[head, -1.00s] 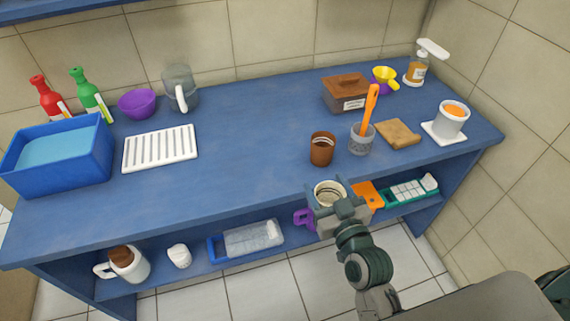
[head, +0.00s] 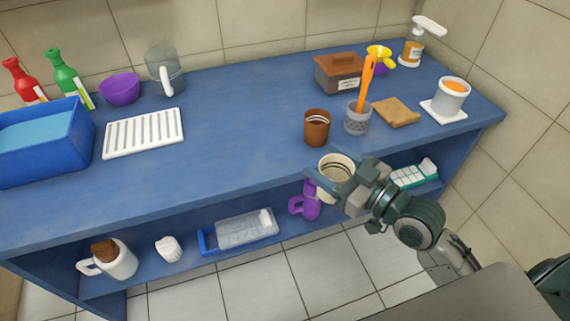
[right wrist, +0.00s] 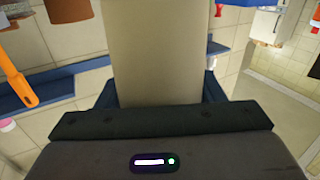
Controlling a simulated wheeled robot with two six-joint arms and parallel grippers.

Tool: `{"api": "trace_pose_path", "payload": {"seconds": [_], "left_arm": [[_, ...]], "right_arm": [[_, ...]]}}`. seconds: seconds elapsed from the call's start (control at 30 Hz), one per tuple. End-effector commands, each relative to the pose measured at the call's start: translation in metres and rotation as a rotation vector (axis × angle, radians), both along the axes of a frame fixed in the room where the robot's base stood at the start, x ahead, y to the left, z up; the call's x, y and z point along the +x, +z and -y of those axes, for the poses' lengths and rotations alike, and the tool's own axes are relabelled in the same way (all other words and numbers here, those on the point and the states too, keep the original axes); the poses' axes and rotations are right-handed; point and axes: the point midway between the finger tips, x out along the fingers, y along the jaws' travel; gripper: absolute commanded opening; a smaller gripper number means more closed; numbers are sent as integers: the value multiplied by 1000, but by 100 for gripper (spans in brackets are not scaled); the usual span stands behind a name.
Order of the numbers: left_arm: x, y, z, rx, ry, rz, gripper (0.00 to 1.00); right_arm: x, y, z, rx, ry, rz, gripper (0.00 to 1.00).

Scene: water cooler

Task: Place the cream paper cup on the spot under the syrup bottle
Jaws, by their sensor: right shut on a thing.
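My right gripper (head: 352,186) is shut on the cream paper cup (head: 337,166). The cup is upright with its open rim facing up, at the front edge of the blue counter, near the brown cup. In the right wrist view the cream wall of the cup (right wrist: 155,50) fills the middle, between the dark fingers. An amber bottle with a white pump top (head: 412,52), which looks like the syrup bottle, stands at the far right back corner of the counter. No marked spot under its spout can be made out. My left gripper is not in view.
A brown cup (head: 317,127), a grey holder (head: 357,120) with an orange utensil, a folded tan cloth (head: 396,111), a brown box (head: 340,72) and a white bucket (head: 452,96) crowd the counter's right side. A yellow funnel (head: 379,57) is near the bottle. The counter's middle is clear.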

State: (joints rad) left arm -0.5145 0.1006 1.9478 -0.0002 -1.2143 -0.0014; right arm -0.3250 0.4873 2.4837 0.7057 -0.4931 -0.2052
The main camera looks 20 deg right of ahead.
Motion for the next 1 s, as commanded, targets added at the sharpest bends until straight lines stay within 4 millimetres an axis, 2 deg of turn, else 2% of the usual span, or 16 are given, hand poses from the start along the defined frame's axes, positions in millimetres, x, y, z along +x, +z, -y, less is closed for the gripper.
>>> {"api": "trace_pose_path", "payload": {"seconds": [0.23,0.37,0.67,0.9,1.0], "left_arm": [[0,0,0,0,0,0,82],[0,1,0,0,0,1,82],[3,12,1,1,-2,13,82],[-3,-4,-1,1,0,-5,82],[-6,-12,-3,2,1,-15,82]], "right_arm": [[1,0,0,1,-2,1,40],[11,-1,-3,3,-7,3,40],[62,-4,-22,7,-5,3,40],[113,-9,-42,5,-2,2,40],[126,-11,-47,3,-1,1,40]]}}
